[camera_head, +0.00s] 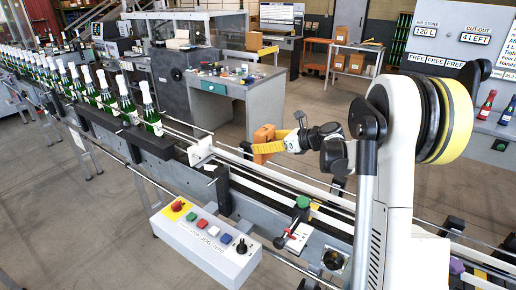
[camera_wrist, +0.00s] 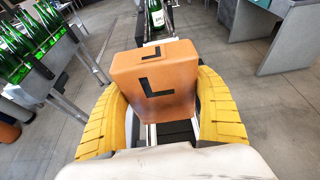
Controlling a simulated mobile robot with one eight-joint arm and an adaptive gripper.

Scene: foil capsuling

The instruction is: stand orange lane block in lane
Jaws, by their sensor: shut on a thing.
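The orange lane block (camera_wrist: 155,80), marked with a black L, is between the yellow fingers of my gripper (camera_wrist: 163,118) in the wrist view. The fingers are shut on its sides. In the head view the orange block (camera_head: 264,141) and my gripper (camera_head: 268,150) are over the conveyor lane (camera_head: 290,182), right of a white plate. Whether the block touches the lane cannot be told.
A row of green bottles (camera_head: 125,100) with white tops stands on the conveyor at left. A white control box (camera_head: 205,245) with coloured buttons is in front of the lane. A red-and-green lever fixture (camera_head: 298,232) sits beside the lane. A grey workbench (camera_head: 232,92) stands behind.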

